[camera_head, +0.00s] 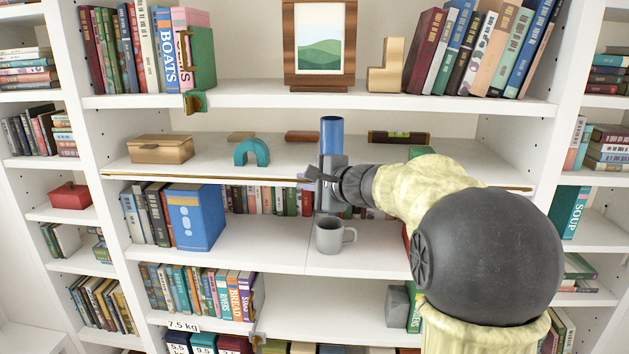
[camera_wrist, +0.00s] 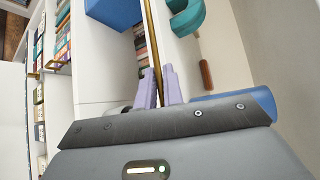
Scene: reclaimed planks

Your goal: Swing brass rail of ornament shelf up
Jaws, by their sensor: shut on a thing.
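The brass rail (camera_head: 200,179) runs lengthwise along the front edge of the ornament shelf (camera_head: 205,166), low and about level with the board. Its stretch right of the middle is hidden behind my arm, and its right end shows past it. My gripper (camera_head: 308,183) is at the rail near the middle of the shelf. In the wrist view the lilac fingertips (camera_wrist: 159,86) are shut on the brass rail (camera_wrist: 153,45), which passes between them.
On the shelf are a wooden box (camera_head: 160,149), a teal arch (camera_head: 252,152) and a spirit level (camera_head: 399,138). A blue cylinder (camera_head: 332,135) shows just above my gripper, its lower end hidden. A grey mug (camera_head: 329,236) stands on the shelf below.

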